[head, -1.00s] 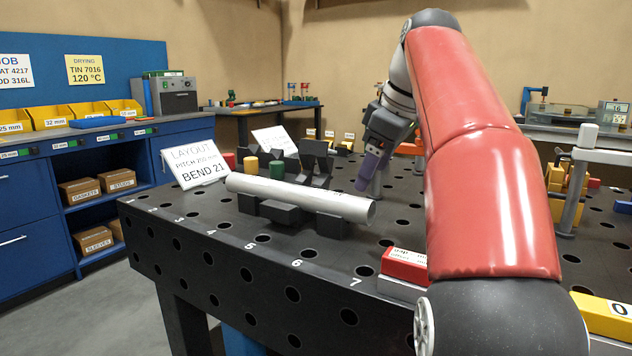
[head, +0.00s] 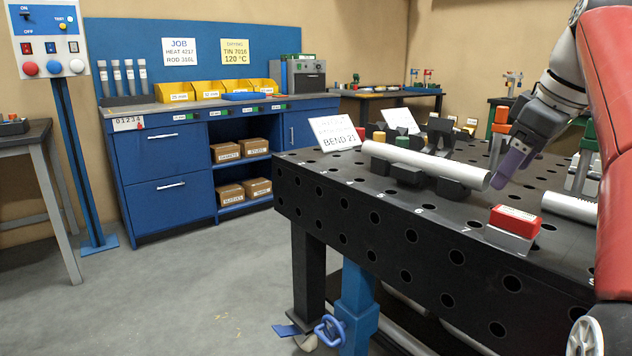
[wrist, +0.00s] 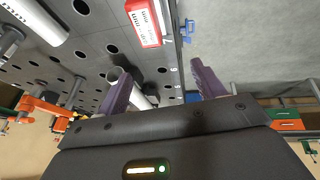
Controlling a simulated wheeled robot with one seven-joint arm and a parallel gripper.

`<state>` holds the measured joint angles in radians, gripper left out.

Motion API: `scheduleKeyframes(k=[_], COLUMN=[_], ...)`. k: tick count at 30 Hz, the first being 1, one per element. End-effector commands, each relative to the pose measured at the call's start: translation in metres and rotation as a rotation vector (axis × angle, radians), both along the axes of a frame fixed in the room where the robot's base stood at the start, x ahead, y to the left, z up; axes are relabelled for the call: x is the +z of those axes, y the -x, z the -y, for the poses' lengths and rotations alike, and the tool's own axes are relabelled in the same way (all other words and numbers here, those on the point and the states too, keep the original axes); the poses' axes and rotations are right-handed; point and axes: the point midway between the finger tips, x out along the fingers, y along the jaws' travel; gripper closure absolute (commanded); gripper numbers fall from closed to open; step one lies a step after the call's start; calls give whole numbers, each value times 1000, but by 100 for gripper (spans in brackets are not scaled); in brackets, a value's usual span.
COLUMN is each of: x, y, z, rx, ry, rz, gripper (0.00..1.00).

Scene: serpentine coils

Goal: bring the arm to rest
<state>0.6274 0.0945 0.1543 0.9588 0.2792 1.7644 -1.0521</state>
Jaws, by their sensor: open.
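My gripper (head: 506,166) is at the right in the head view, its purple fingers pointing down above the black welding table (head: 465,220). It is near the right end of a silvery pipe (head: 430,162) that lies on dark supports. In the wrist view my gripper (wrist: 165,85) shows two purple fingers spread apart with nothing between them. My red arm reaches in from the right edge in the head view.
A red-and-white block (head: 512,228) and a second silvery cylinder (head: 570,207) are on the table near my arm. A white BEND 21 sign (head: 334,133) stands at the far left. A blue cabinet (head: 165,175) and a switch post (head: 70,140) stand left, with free floor (head: 200,290) before them.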

Motion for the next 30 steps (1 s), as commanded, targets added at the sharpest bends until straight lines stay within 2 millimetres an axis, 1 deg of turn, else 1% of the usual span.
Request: scheduleKeyframes(k=[1, 8, 11, 14, 19, 20, 23, 26, 27, 29, 30], x=[-2, -13, -21, -31, -57, -64, -92, -131, -148, -174, -192], y=[1, 5, 9, 14, 30, 34, 53, 79, 90, 107, 118], z=[-6, -23, -33, -46, -70, -75, -93, -111, -117, -125, -130], rx=[-6, -65, -98, -139, -226, -245, -318, -403, -436, -478, -506], ry=[-1, -9, -14, -20, -32, -35, -47, -67, -77, -92, -105], rz=[-1, -10, -13, -17, -21, -21, -16, -6, 0, 9, 14], gripper=[32, 32, 32, 32, 32, 32, 32, 32, 32, 32, 32])
